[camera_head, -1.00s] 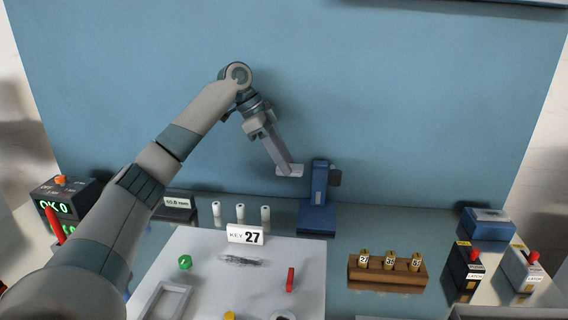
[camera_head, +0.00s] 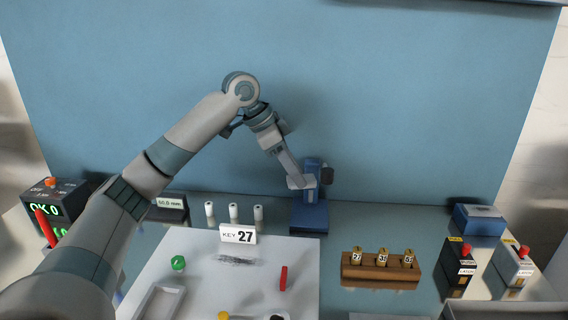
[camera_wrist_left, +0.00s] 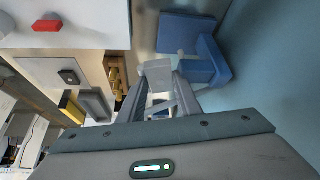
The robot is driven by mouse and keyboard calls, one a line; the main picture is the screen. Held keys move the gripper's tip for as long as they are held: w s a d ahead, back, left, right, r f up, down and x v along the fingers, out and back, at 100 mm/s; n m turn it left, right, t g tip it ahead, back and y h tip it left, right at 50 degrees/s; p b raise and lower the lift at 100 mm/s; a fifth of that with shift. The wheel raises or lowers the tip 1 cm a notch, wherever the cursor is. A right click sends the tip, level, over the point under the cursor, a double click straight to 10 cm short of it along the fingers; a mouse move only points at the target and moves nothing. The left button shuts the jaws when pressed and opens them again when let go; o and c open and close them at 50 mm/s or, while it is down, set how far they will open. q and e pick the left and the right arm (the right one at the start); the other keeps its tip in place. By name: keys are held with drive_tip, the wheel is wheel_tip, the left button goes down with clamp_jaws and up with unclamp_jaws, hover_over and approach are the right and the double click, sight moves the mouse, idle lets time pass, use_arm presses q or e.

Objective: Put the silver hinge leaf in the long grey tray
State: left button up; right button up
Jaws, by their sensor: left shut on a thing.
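My left gripper (camera_head: 296,180) reaches out over the back of the bench and is shut on a small pale, flat piece, which looks like the silver hinge leaf (camera_head: 301,183). In the left wrist view the leaf (camera_wrist_left: 157,71) sits between the fingertips. The leaf is in front of or close to the upright of a blue stand (camera_head: 310,215); I cannot tell whether they touch. A pale grey open tray (camera_head: 141,302) lies at the lower left; I cannot tell if it is the long one. My right gripper is not in view.
White cylinders (camera_head: 233,212) stand left of the blue stand. A "KEY 27" card (camera_head: 238,234), a green nut (camera_head: 178,263) and a red piece (camera_head: 283,278) are on the white mat (camera_head: 225,285). A wooden block (camera_head: 380,271) holds brass cylinders. Switch boxes (camera_head: 460,267) stand at the right.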

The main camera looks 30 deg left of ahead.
use_arm(q)
drive_tip(key=s+d+f+n+t+y, duration=0.2)
drive_tip(key=s+d+n, duration=0.4)
drive_tip(key=s+d, duration=0.7)
drive_tip(key=shift+s+d+f+n+y, duration=0.25)
drive_tip(key=shift+d+f+y, duration=0.2)
drive_tip(key=shift+d, duration=0.5)
